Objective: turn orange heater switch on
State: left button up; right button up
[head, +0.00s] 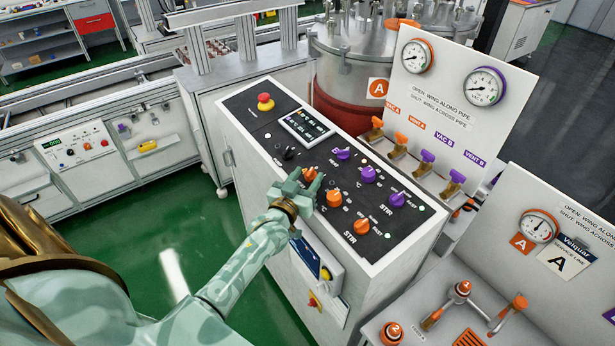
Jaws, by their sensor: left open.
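The control panel (262,133) is a black sloped top on a white cabinet. Its front row has three orange knobs; the upper-left one, the likely heater switch (309,173), sits beside small white lettering too small to read surely. My left gripper (306,182) is open, with its fingertips at this orange switch, one on each side. Whether they touch it I cannot tell, and the gripper hides part of the switch. My right gripper is out of view.
Purple knobs (368,174) form a parallel row behind the orange ones. A red emergency button (265,101) and a display (306,126) are on the panel's upper left. A gauge board (450,85) with valve handles stands behind right. Green floor (190,235) is free on the left.

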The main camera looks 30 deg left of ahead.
pick_arm(q)
jog(key=shift+w, duration=0.4)
jog(key=c, duration=0.8)
